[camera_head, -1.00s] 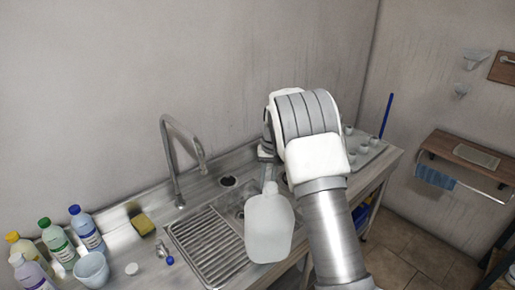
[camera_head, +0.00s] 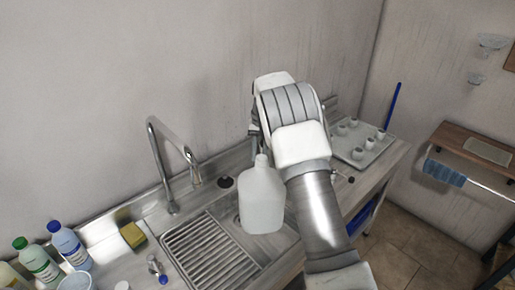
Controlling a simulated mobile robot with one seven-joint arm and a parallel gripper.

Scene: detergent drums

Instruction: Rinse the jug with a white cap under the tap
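The jug (camera_head: 262,205) is a pale, translucent white container, seen over the right part of the sink. It looks nearly upright, with its narrow neck at the top. I cannot make out a cap on it. My gripper (camera_head: 257,143) is at the jug's neck and appears shut on it; my arm hides most of the fingers. The tap (camera_head: 168,160) is a tall bent metal spout at the back of the sink, left of the jug. Its outlet (camera_head: 195,178) is apart from the jug. No water is visible.
A ribbed drainer (camera_head: 208,252) lies left of the jug. A yellow-green sponge (camera_head: 133,236), a small white disc (camera_head: 122,286) and several bottles, one blue-capped (camera_head: 70,246), stand left. A tray with small cups (camera_head: 362,142) is at the right. The wall is close behind the tap.

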